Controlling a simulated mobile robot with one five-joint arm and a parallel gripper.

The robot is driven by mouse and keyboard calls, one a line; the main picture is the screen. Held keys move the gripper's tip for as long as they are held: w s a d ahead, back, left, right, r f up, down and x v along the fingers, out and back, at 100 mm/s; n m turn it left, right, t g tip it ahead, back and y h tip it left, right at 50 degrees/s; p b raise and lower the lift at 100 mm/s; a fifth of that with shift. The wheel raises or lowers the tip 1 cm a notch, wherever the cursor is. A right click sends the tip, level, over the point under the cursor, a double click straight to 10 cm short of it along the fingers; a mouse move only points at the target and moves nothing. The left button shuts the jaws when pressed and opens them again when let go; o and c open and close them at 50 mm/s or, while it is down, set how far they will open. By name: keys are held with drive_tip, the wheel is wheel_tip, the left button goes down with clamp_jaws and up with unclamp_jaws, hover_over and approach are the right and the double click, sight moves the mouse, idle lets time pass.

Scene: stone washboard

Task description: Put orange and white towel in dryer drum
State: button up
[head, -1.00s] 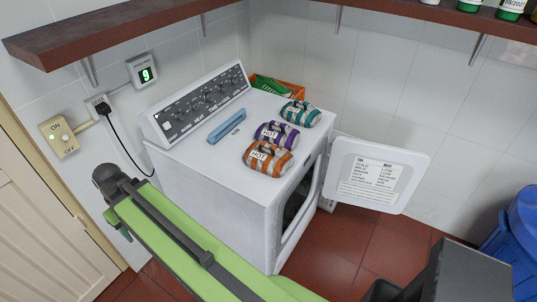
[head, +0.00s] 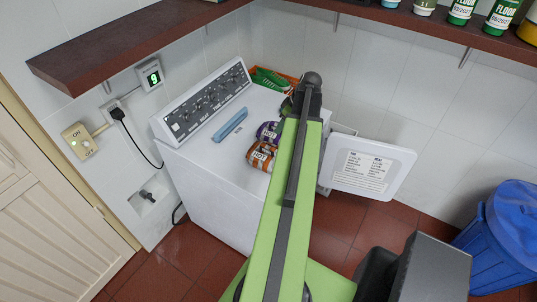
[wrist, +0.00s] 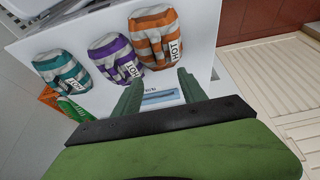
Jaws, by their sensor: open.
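The orange and white towel (head: 261,156), rolled and labelled HOT, lies on top of the white dryer (head: 215,195), near its front edge, partly hidden by my arm. It also shows in the wrist view (wrist: 153,36), upper centre. My gripper (wrist: 158,77) is open and empty, its fingers pointing toward the dryer top below the orange towel in that view. I cannot tell whether they touch the top. In the head view the fingers cannot be made out. The dryer door (head: 367,169) stands open to the right. My arm hides the drum opening.
A purple and white towel (wrist: 114,57) and a teal and white towel (wrist: 62,69) lie beside the orange one. A blue handle (head: 230,124) lies behind them. An orange crate (wrist: 62,105) stands beyond the dryer. A shelf (head: 135,45) overhangs; a blue bin (head: 510,240) stands right.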

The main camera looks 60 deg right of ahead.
drive_tip(key=b, duration=1.1)
hover_over(269, 147)
drive_tip(key=s, duration=0.2)
drive_tip(key=f, duration=1.1)
drive_tip(key=shift+s, duration=0.2)
drive_tip(key=shift+w+f, duration=0.2)
drive_tip(key=shift+f, duration=0.1)
drive_tip(key=b+x, duration=0.5)
drive_tip(key=shift+s+d+f, duration=0.1)
drive_tip(key=shift+d+f, duration=0.05)
clamp_jaws()
drive_tip(key=shift+r, duration=0.2)
